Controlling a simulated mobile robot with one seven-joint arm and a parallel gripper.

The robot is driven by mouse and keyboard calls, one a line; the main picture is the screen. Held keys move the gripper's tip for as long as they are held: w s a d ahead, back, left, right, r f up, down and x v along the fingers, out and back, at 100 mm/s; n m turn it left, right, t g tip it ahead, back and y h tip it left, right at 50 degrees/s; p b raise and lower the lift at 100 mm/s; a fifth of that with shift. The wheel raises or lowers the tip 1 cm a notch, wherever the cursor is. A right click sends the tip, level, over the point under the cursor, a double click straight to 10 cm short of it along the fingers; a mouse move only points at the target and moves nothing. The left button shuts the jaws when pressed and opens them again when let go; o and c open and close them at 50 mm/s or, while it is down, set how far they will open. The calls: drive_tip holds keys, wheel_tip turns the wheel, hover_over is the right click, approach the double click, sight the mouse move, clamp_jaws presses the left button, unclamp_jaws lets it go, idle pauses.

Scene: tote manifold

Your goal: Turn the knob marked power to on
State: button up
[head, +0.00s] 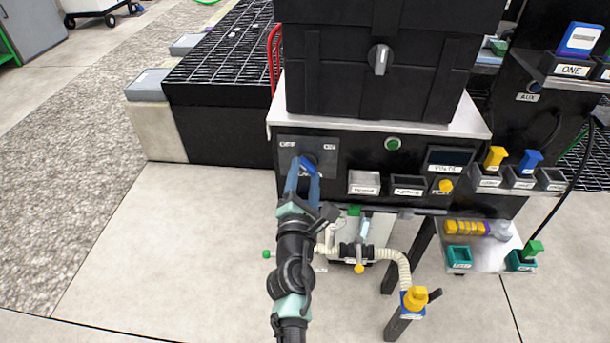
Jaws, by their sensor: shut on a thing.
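A dark plate (330,147) with "OFF" at its upper left and "ON" at its upper right is on the left of the panel front. A dark knob (311,158) sits in its middle, largely hidden by my gripper. The label below the knob is mostly covered and I cannot read it. My gripper (306,163) has blue fingers and reaches up to the plate from below. Its fingertips are closed on the knob. I cannot tell which way the knob points.
A black tote (345,75) with a grey knob (380,60) stands on the panel's white top. A green button (392,143), labelled bins (408,187) and a yellow knob (446,186) lie to the right. Hoses and valves (358,250) hang below. Floor at left is clear.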

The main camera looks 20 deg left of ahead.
drive_tip(key=shift+m, duration=0.3)
drive_tip(key=m, duration=0.3)
drive_tip(key=shift+m, duration=0.4)
drive_tip(key=m+b, duration=0.1)
drive_tip(key=m, duration=0.8)
drive_tip(key=shift+b, duration=0.4)
drive_tip(key=m+b, duration=0.1)
drive_tip(key=m, duration=0.3)
drive_tip(key=shift+r, duration=0.1)
drive_tip(key=shift+m, duration=0.3)
drive_tip(key=o, duration=1.4)
drive_tip(key=shift+c, duration=0.2)
drive_tip(key=shift+s+r, duration=0.1)
drive_tip(key=shift+s, duration=0.05)
drive_tip(key=p+v, duration=0.5)
drive_tip(key=v, duration=0.7)
drive_tip(key=shift+s, duration=0.35)
